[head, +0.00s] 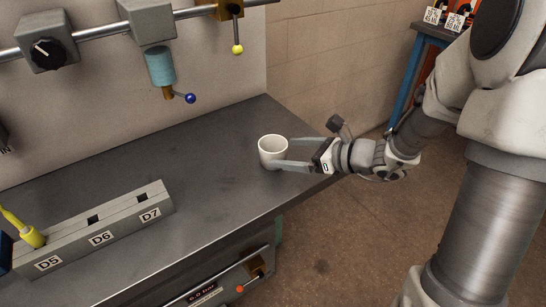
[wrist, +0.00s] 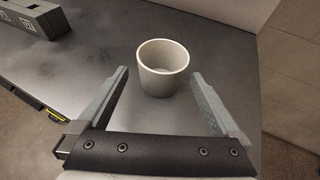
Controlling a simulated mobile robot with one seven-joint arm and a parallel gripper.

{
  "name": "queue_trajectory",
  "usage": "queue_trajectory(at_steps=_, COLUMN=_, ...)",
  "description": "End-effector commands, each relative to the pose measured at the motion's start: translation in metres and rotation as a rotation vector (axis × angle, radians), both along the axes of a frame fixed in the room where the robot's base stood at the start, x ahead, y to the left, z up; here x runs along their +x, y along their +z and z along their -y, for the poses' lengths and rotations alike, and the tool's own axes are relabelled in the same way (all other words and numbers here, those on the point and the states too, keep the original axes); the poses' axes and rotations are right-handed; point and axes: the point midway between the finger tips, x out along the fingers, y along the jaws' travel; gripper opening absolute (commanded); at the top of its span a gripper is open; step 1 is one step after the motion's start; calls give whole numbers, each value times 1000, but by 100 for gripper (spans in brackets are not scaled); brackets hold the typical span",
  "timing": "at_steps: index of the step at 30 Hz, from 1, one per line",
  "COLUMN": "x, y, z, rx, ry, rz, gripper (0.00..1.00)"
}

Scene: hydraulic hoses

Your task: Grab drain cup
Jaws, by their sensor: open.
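The drain cup (head: 272,152) is a small white cup standing upright on the dark bench top, near its right end. In the wrist view the cup (wrist: 163,68) stands ahead of my gripper, and it looks empty. My gripper (head: 287,156) comes in from the right, low over the bench, with its fingers spread. In the wrist view the fingertips of my gripper (wrist: 160,73) are on either side of the cup's near part, with a gap to it on both sides. No finger visibly touches the cup.
A grey block (head: 95,230) with slots labelled D5, D6 and D7 sits at the bench's left front, a yellow-handled piece in its D5 end. A teal cylinder (head: 160,66) with a blue-knobbed lever hangs from the rail above. The bench (head: 215,150) around the cup is clear.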

Motion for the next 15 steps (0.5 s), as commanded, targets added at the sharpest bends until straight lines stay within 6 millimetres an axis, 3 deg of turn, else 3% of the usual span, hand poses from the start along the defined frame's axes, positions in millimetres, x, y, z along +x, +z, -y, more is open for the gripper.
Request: queue_trajectory(at_steps=15, x=31, y=-15, z=-42, rx=0, ry=1, rz=-2, gripper=100)
